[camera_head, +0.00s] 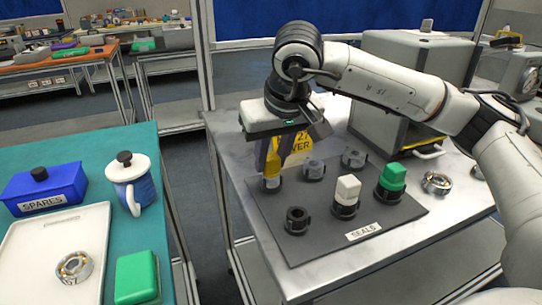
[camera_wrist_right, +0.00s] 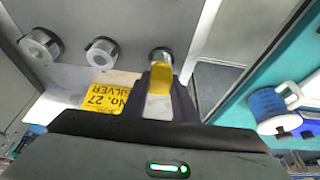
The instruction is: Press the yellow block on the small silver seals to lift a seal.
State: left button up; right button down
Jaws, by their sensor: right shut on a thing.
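My right gripper (camera_head: 270,172) points down at the back left corner of the dark mat labelled SEALS (camera_head: 262,222). It is shut on the yellow block (camera_head: 271,160), which also shows between the fingers in the right wrist view (camera_wrist_right: 160,78). The block's lower end is at a holder with a silver seal (camera_wrist_right: 161,54); I cannot tell whether they touch. Two more silver seals sit in holders along the back row, a middle one (camera_head: 313,167) and a right one (camera_head: 354,157). My left gripper is not in view.
On the mat are an empty-looking dark holder (camera_head: 297,219), a white block (camera_head: 347,188) and a green block (camera_head: 391,177) in holders. A teal table at left holds a blue box (camera_head: 42,187), mug (camera_head: 132,182) and tray (camera_head: 52,250).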

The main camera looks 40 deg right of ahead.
jog(key=shift+r+p, duration=2.45)
jog(key=shift+r, duration=0.95)
